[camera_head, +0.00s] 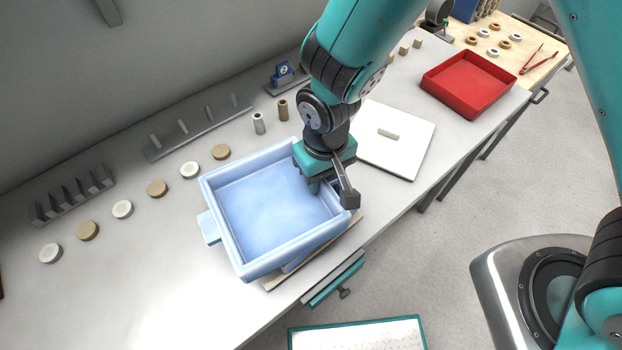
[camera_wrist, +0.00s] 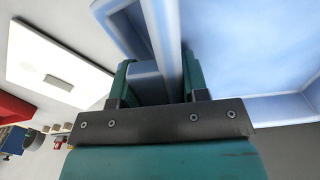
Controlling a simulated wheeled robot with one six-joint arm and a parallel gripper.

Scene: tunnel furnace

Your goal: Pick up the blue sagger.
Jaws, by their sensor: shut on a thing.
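The blue sagger (camera_head: 224,228) is a light-blue, square, open tray with an empty floor and a tab on its left side. It is at the middle of the head view, over the grey bench near its front edge. My gripper (camera_head: 321,184) is at its right wall. In the wrist view, the jaws of my gripper (camera_wrist: 156,82) are shut on a tab and wall of the sagger (camera_wrist: 163,35), one finger on each side. The gripper hides part of the right wall. I cannot tell clearly whether the sagger is clear of the beige board (camera_head: 273,283) under it.
A white slab (camera_head: 412,158) lies right of the gripper, with a red tray (camera_head: 436,83) beyond. Several round discs (camera_head: 122,209) line the bench's left, before a rack (camera_head: 72,203). Two small cylinders (camera_head: 259,123) stand behind the sagger.

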